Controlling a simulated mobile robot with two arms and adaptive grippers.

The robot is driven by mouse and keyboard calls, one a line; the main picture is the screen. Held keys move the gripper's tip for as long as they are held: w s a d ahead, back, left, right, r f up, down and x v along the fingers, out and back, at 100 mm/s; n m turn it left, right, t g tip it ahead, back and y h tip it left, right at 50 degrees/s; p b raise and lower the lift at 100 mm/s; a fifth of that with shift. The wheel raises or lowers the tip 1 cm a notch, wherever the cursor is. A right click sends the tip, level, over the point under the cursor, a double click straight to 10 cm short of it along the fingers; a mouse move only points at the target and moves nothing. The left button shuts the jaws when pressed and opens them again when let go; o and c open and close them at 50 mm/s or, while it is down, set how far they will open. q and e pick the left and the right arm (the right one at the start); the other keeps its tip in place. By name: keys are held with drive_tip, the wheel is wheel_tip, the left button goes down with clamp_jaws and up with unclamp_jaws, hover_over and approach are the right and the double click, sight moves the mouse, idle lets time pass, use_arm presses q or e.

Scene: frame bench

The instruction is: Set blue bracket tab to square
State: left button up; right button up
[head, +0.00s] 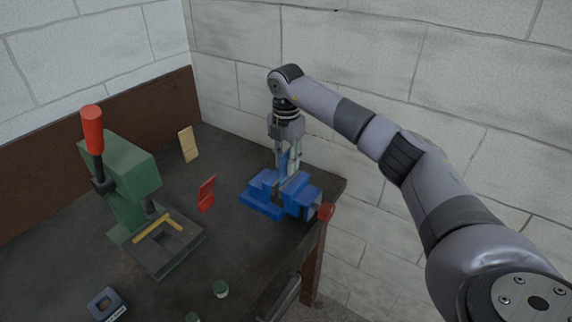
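A blue bracket (283,163) stands upright at the blue vise (262,196), its lower part hidden by the vise and fingers. My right gripper (289,168) points down over the vise, its fingertips beside the bracket's upright tab. Whether the fingers press on the tab is too small to tell. The angle of the tab cannot be read from here. My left gripper is not in view.
A green press (130,180) with a red handle (92,130) stands at left, a yellow bracket (158,228) on its base. A red bracket (206,194) and a tan piece (188,145) stand behind.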

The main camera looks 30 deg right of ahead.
wheel_tip(320, 180, up, 11)
drive_tip(key=shift+f, duration=0.15)
idle(0.6)
